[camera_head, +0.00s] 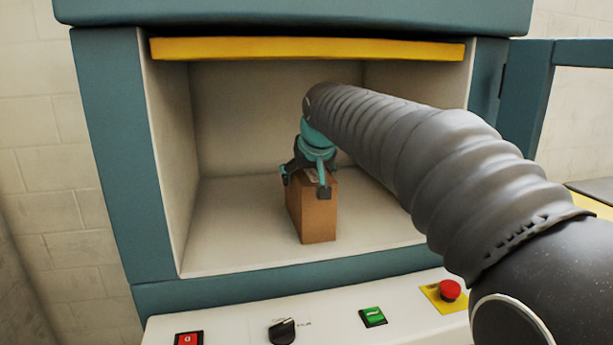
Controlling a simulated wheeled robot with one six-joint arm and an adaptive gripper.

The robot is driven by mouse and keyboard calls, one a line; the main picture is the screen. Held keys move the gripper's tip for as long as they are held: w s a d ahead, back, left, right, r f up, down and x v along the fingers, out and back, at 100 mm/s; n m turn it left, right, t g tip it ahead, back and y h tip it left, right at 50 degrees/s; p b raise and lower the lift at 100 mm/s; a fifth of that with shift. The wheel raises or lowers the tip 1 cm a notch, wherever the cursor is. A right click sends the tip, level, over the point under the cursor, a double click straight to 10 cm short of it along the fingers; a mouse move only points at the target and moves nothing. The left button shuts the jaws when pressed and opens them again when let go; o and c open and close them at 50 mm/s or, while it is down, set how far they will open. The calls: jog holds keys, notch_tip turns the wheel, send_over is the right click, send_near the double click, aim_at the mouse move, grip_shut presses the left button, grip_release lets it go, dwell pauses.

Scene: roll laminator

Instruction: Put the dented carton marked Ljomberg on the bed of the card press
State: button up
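A brown carton (319,221) stands upright inside the open chamber of the teal press, near the middle of its pale bed (225,240). No marking or dent can be made out on the faces I see. My gripper (306,186) is over the carton's top, with its dark fingertips at the upper edges on either side. The fingers look closed around the carton's upper part. The carton's base appears to be at the bed surface, but I cannot tell for certain that it touches. My arm reaches in from the right and hides part of the chamber's back and right side.
A yellow bar (308,49) crosses the top of the opening. Below it, the front panel has a red button (188,339), a black knob (282,331), a green switch (373,317) and a red emergency stop (449,290). An open door (538,90) stands at right. The bed's left side is clear.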

jog(key=shift+o, duration=0.7)
jog(key=shift+r, duration=0.15)
jog(key=shift+s+r, duration=0.15)
jog(key=shift+r, duration=0.05)
jog(key=v, duration=1.1)
jog(key=shift+s+r+p, duration=0.15)
jog(key=shift+s+p, duration=0.05)
jog(key=shift+p, duration=0.1)
jog(key=shift+d, duration=0.1)
jog(key=s+d+f+m+g+h, duration=0.1)
jog(key=s+d+f, duration=0.7)
jog(key=s+f, duration=0.5)
jog(key=s+d+f+m+g+h, duration=0.1)
jog(key=s+d+f+m, duration=0.1)
jog(key=s+d+f, duration=0.6)
jog(key=s+f, duration=0.6)
jog(key=shift+s+d+f, duration=0.15)
jog(key=shift+d+f, duration=0.05)
